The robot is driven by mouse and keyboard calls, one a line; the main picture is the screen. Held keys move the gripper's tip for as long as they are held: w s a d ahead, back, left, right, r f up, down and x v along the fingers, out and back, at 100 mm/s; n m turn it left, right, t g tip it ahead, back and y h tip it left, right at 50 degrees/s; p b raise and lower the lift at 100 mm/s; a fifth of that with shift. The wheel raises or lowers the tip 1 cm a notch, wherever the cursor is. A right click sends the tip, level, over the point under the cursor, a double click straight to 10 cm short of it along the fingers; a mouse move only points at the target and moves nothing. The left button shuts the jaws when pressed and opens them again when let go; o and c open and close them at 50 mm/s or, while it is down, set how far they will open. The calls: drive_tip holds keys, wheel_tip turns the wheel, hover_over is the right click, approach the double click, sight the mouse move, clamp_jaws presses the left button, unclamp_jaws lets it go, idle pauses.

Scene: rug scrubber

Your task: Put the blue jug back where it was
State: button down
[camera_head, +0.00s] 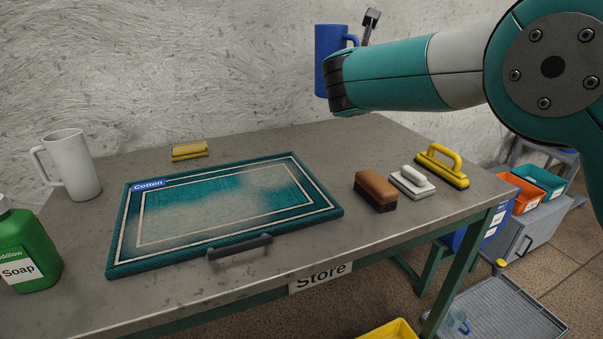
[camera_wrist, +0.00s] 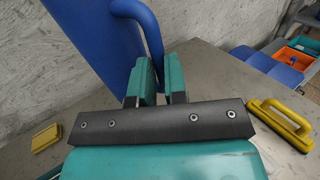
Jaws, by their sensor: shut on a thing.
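The blue jug (camera_head: 330,45) is held up in the air above the back of the table (camera_head: 300,142), near the wall. It looks upright in the head view. In the wrist view the blue jug (camera_wrist: 88,35) fills the upper left, with its handle running down to my fingers. My gripper (camera_wrist: 160,78) is shut on the handle. In the head view my arm covers the fingers and the jug's lower right side.
A teal rug (camera_head: 290,208) labelled Cotton lies mid-table. A white jug (camera_head: 72,165) and green soap bottle (camera_head: 30,255) stand left. A yellow sponge (camera_head: 190,150) is behind. Brown (camera_head: 376,188), white (camera_head: 411,182) and yellow (camera_head: 440,165) scrubbers sit right. The back-middle tabletop is bare.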

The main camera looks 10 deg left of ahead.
wheel_tip(320, 180, down, 19)
drive_tip(key=shift+r+b, duration=0.1)
drive_tip(key=shift+b, duration=0.6)
drive_tip(key=c, duration=1.6)
unclamp_jaws()
drive_tip(key=shift+f, duration=0.25)
drive_tip(key=o, duration=0.5)
drive_tip(key=shift+c, duration=0.2)
